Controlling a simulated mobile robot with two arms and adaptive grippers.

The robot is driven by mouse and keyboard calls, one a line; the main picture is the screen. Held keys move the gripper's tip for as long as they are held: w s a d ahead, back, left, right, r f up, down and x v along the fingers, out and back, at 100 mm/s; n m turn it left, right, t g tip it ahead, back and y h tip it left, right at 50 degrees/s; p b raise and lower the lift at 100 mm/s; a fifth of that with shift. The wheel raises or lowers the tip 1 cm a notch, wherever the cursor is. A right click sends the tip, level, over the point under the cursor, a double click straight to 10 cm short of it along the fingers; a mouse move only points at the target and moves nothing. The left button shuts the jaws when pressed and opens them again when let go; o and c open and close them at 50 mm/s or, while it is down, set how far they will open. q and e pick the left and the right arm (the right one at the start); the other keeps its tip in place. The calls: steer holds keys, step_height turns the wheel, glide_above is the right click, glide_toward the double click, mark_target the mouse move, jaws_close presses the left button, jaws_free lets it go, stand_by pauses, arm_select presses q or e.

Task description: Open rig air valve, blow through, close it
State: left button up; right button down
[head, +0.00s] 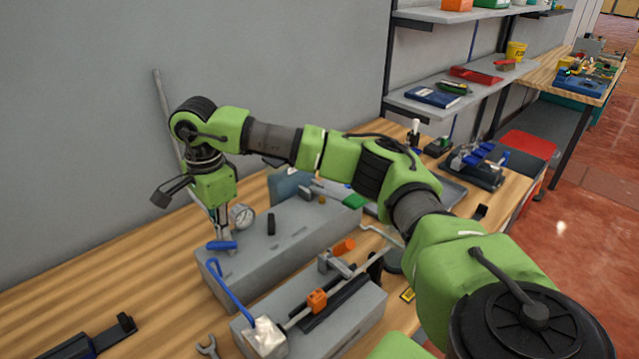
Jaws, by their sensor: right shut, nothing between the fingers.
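The rig (300,238) is a long grey block on the wooden bench, with a round pressure gauge (242,216) standing at its left end. A short blue lever (221,245), which looks like the air valve handle, lies roughly crosswise at that end. My right arm reaches across from the right, and its gripper (222,232) points down beside the gauge, just above or behind the lever. The fingers are shut with nothing between them. I cannot tell whether they touch the lever, or whether the valve is open or closed. My left gripper is not in view.
In front stands a second grey block (365,325) with an orange clamp (317,300) and a long blue handle (232,290). A wrench (208,347) and a dark tool (92,340) lie at lower left. A wall closes the back. Shelves (455,90) stand behind at right.

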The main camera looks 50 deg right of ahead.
steer(key=shift+s, duration=0.1)
steer(key=shift+s+a+f, duration=0.1)
steer(key=shift+s+a, duration=0.2)
steer(key=shift+s, duration=0.05)
steer(key=shift+s+f, duration=0.1)
steer(key=shift+s, duration=0.1)
steer(key=shift+w, duration=0.2)
stand_by(0.4)
steer(key=shift+r, duration=0.35)
step_height(320, 180, up, 8)
steer(key=p, duration=0.4)
steer(key=shift+w+f+p, duration=0.15)
steer(key=shift+p, duration=0.15)
